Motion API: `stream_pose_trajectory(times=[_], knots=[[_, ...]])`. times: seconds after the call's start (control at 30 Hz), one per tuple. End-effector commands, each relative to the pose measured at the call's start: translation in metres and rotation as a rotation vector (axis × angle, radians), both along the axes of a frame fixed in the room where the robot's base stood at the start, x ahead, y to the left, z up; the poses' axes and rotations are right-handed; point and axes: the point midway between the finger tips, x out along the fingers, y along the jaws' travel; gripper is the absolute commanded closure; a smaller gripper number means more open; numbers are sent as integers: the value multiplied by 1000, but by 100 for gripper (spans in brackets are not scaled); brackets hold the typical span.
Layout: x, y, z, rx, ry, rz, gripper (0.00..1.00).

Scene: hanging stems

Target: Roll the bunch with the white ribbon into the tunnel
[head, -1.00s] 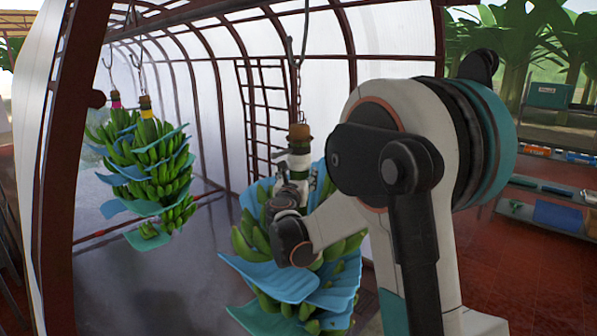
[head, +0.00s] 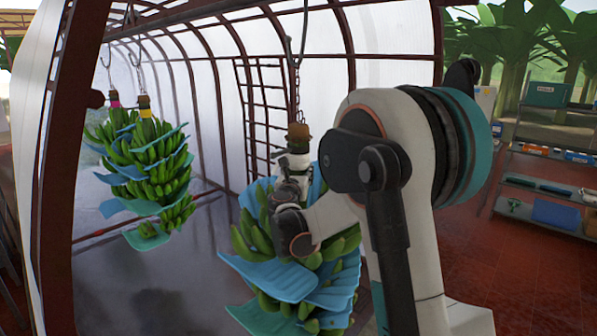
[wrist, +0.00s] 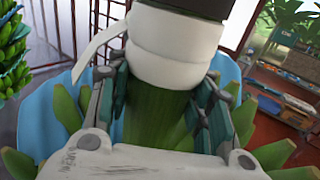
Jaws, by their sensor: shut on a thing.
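The bunch with the white ribbon (head: 268,283) hangs by a hook and chain in the middle of the head view, with blue sheets between its green bananas. The white ribbon (wrist: 175,48) is wrapped around its stem, with a loose end at left in the wrist view. My gripper (wrist: 163,88) is shut on the green stem (wrist: 152,118) just below the ribbon; it also shows in the head view (head: 292,182). My arm hides the bunch's right side. The tunnel (head: 395,100) has translucent walls and dark red arched ribs and stands behind the bunch.
Two more bunches hang close together at left, one with a yellow ribbon (head: 157,180) and one with a pink ribbon (head: 115,100). A dark red post (head: 62,190) stands at the left. A shelf rack (head: 545,190) with crates stands at right. The tunnel floor looks clear.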

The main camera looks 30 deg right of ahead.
Motion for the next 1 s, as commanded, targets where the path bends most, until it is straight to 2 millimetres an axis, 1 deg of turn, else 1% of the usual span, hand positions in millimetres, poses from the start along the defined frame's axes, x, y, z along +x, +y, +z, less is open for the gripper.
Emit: stream_pose_trajectory(times=[0.13, 0.27, 0.37, 0.5, 0.7, 0.9, 1.0], knots=[[11, 4, 0, 0, 0, 2, 96], [30, 12, -1, 0, 0, 5, 96], [51, 21, -1, -1, -1, 8, 96], [85, 34, -1, 0, -1, 10, 96], [130, 51, -1, 0, 0, 8, 96], [166, 63, 0, -2, 1, 6, 96], [179, 68, -1, -2, 2, 5, 96]])
